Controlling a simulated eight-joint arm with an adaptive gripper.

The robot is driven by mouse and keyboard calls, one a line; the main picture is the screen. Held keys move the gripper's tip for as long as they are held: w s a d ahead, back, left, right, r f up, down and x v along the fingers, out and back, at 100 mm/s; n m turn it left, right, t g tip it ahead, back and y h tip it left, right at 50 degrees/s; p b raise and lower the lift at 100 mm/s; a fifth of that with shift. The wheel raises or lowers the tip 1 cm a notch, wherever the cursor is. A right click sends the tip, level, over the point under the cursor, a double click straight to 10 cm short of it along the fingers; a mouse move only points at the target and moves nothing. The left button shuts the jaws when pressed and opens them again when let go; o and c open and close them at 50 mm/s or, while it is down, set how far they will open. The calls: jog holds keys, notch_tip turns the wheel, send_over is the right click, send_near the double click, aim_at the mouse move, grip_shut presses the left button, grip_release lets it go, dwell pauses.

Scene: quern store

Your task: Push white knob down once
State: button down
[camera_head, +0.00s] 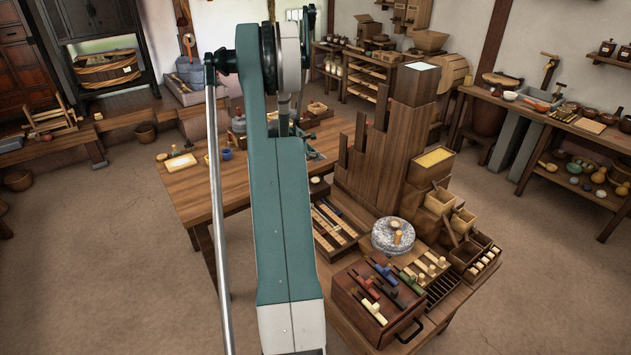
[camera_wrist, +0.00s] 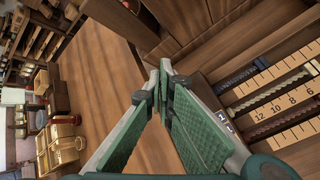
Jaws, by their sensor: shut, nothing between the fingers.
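I cannot tell for sure which item is the white knob. Several cream knobs (camera_head: 431,266) stand in a rack right of the quern, and the wooden box (camera_head: 352,306) at the front carries dark, red, blue and green pieces with cream blocks. My gripper's green-padded fingers (camera_wrist: 163,84) meet at their tips in the wrist view, empty, with a wooden tabletop (camera_wrist: 156,135) beyond them. They are left of a tray with numbered pale scales (camera_wrist: 267,118) and dark twisted rods. In the head view my arm covers much of the middle, and the fingertips are not clear there.
A grey round quern stone (camera_head: 393,240) with a wooden peg lies right of the tray of rods (camera_head: 335,228). A tall stepped wooden tower (camera_head: 378,165) rises behind it. Open floor (camera_head: 530,270) lies to the right.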

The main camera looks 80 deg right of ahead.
jog(key=b, duration=0.3)
send_over(318, 180)
jog(key=shift+a+f, duration=0.15)
jog(key=shift+f, duration=3.95)
jog(key=shift+f+b, duration=0.95)
jog(key=shift+f, duration=0.3)
jog(key=shift+r, duration=0.1)
jog(key=shift+r+p, duration=0.45)
jog(key=shift+r, duration=0.65)
jog(key=shift+r, duration=0.15)
jog(key=shift+r+p, duration=0.9)
jog(key=shift+r, duration=1.5)
